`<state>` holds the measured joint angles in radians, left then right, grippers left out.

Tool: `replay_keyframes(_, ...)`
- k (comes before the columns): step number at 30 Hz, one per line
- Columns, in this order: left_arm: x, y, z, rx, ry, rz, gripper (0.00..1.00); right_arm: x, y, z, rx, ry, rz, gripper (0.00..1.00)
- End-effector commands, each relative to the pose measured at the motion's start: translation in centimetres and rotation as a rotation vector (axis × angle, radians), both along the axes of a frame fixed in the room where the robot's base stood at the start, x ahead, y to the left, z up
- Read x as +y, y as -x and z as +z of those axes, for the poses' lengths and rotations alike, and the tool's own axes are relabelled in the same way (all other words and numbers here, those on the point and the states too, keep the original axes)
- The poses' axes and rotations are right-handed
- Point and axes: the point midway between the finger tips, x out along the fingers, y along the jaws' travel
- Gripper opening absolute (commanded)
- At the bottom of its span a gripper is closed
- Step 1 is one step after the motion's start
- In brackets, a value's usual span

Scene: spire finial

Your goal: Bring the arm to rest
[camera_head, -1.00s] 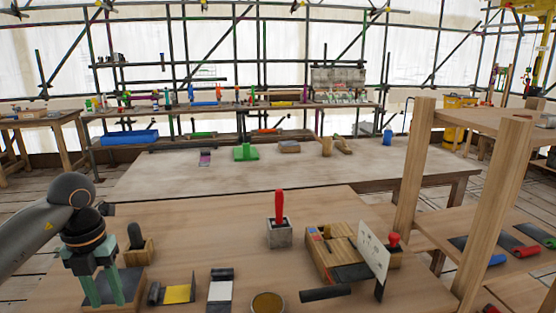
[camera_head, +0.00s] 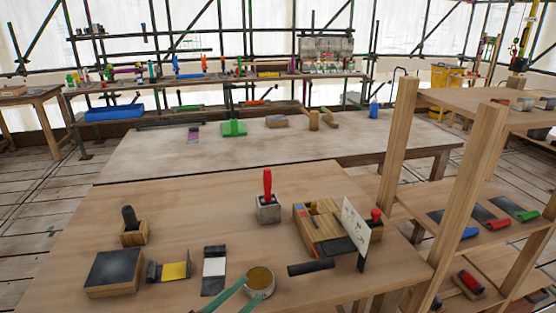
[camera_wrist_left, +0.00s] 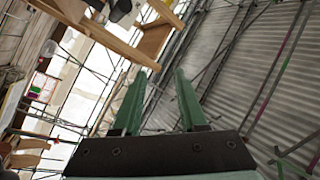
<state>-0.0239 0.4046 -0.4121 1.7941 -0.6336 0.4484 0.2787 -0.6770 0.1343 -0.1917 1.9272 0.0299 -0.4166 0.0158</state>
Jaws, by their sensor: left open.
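My left gripper (camera_head: 254,286) shows only as two green fingers at the bottom edge of the head view. They are apart with nothing between them, and in the picture they overlap the round tin (camera_head: 260,280) with a brownish-yellow top. I cannot tell whether they touch it. In the left wrist view the fingers (camera_wrist_left: 160,76) are also apart and empty, pointing towards scaffolding and corrugated sheeting. The rest of the left arm is out of the head view. My right gripper is not in view.
The near wooden table (camera_head: 160,210) holds a black-topped block (camera_head: 113,270), a red-handled tool in a grey block (camera_head: 268,205), and a wooden box (camera_head: 320,228) with a white plate (camera_head: 355,225). A wooden shelf frame (camera_head: 470,190) stands at the right.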

Motion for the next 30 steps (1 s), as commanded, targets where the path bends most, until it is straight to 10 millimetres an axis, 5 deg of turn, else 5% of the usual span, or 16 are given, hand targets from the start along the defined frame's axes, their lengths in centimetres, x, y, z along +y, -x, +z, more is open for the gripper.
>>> replay_keyframes(5,5.3,1.7,-8.3,0.460,0.166,0.350,0.42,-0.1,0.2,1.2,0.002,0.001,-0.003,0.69)
replay_keyframes(9,8.5,6.9,-16.1,0.835,0.221,0.558,0.42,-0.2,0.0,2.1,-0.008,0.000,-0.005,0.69)
replay_keyframes(13,9.7,12.2,-20.9,1.090,0.236,0.662,0.42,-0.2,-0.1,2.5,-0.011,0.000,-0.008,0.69)
replay_keyframes(17,10.0,15.5,-23.0,1.226,0.240,0.704,0.42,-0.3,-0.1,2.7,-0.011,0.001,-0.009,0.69)
replay_keyframes(30,10.0,15.5,-23.0,1.226,0.240,0.704,0.42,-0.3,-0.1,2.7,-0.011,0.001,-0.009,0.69)
